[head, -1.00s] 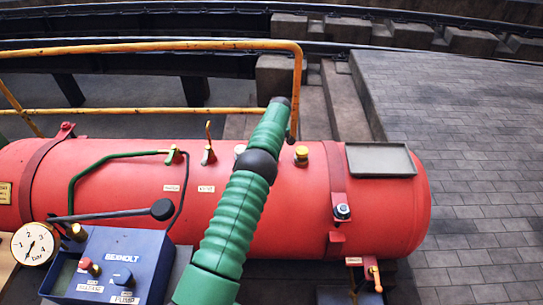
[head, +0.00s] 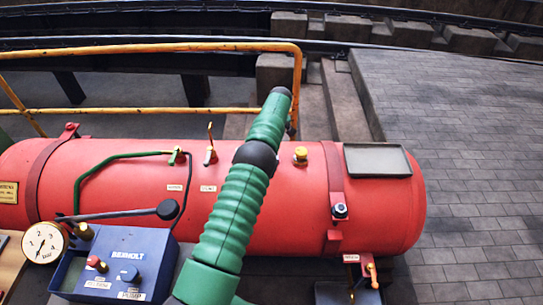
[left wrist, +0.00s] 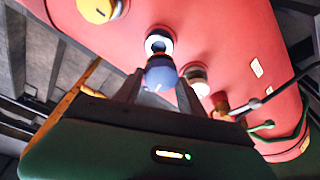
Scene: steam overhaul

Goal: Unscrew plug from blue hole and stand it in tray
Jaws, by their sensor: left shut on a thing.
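A blue plug (left wrist: 161,73) sits between the fingertips of my left gripper (left wrist: 160,80), which is shut on it in the left wrist view. Just beyond it is a round fitting (left wrist: 158,43) with a pale rim and dark opening on the red tank. I cannot tell whether the plug still touches the fitting. In the head view my green left arm hides the gripper, the plug and that hole. The grey tray (head: 378,160) lies on top of the tank at its right end and looks empty. My right gripper is not in view.
A yellow-topped fitting (head: 300,155) stands on the red tank (head: 390,210) between my arm and the tray. A brass valve with an upright lever (head: 210,150) is left of my arm. A yellow rail (head: 150,46) runs behind. A blue control box (head: 125,262) stands front left.

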